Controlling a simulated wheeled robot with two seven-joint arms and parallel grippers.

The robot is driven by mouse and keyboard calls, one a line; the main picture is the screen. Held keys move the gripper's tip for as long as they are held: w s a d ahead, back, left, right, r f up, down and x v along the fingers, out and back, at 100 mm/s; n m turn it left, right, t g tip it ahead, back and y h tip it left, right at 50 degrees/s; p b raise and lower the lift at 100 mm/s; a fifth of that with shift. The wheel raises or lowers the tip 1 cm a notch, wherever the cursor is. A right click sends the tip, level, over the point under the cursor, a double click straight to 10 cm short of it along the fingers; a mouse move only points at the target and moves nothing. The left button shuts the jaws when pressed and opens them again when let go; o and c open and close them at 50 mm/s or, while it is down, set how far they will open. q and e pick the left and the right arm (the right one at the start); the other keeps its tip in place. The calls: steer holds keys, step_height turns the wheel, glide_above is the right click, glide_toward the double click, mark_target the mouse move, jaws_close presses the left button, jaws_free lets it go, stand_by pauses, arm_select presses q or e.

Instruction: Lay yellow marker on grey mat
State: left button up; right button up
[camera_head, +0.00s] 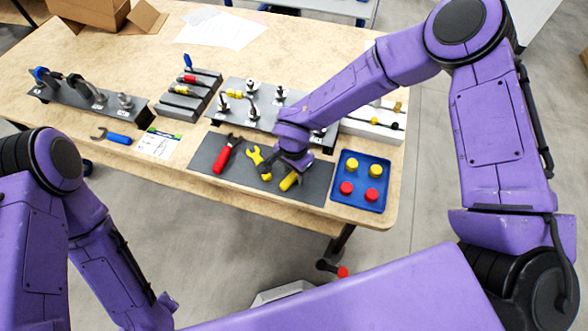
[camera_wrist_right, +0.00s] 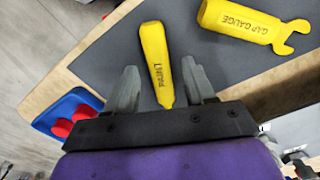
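The yellow marker (camera_wrist_right: 157,65) is in the right wrist view, with dark lettering, narrowing toward my gripper. It also shows in the head view (camera_head: 289,181), partly hidden by my right gripper. It appears to lie on the grey mat (camera_head: 238,182), near the mat's right end; the mat also shows in the wrist view (camera_wrist_right: 118,52). My right gripper (camera_wrist_right: 160,82) is open, with one finger on each side of the marker's narrow end and visible gaps between. In the head view the right gripper (camera_head: 279,170) is over the mat. My left gripper is out of view.
A yellow gap gauge (camera_head: 257,158) and red-handled pliers (camera_head: 226,158) lie on the mat. A blue tray (camera_head: 341,196) with red and yellow caps stands right of it, near the table edge. A grey plate with several posts (camera_head: 237,107) stands behind.

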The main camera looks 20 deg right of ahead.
step_height(320, 180, up, 11)
steer(key=shift+f+b, duration=0.2)
steer(key=shift+b, duration=0.25)
stand_by(0.3)
